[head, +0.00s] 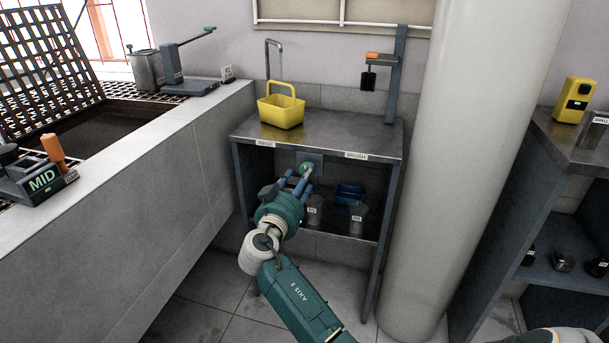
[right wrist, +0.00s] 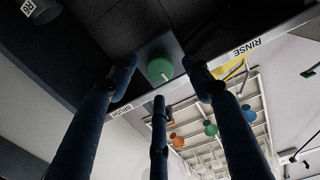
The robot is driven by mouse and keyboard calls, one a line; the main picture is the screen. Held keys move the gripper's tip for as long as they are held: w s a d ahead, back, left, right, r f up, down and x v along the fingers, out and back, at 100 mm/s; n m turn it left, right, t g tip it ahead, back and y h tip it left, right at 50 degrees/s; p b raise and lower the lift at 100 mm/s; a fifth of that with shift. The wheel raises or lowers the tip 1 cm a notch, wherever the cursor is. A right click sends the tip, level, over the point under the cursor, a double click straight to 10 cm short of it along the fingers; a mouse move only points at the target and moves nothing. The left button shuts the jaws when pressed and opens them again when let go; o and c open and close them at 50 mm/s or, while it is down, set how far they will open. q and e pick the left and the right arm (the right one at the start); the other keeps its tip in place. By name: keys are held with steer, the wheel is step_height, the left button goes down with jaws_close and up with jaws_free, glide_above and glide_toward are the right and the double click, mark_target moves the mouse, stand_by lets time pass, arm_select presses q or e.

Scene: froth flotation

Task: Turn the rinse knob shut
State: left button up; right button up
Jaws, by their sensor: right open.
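The green rinse knob (head: 305,167) sits on a grey plate under the front edge of the steel sink bench (head: 345,137). In the right wrist view the round knob (right wrist: 160,69) shows a small white mark at its lower right edge. My right gripper (head: 299,181) reaches in under the bench top, close to the knob. In the right wrist view the open blue fingers (right wrist: 161,80) stand to both sides of the knob and below it, with visible gaps. I cannot tell how far the tips reach in depth.
A yellow basket (head: 281,109) and a grey stand (head: 394,75) are on the bench top. A blue tray (head: 350,194) and beakers (head: 357,218) are on the shelf below. A thick pale column (head: 455,150) rises to the right. A RINSE label (right wrist: 244,48) marks the bench edge.

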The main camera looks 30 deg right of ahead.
steer(key=x, duration=0.3)
steer(key=shift+w+d, duration=0.25)
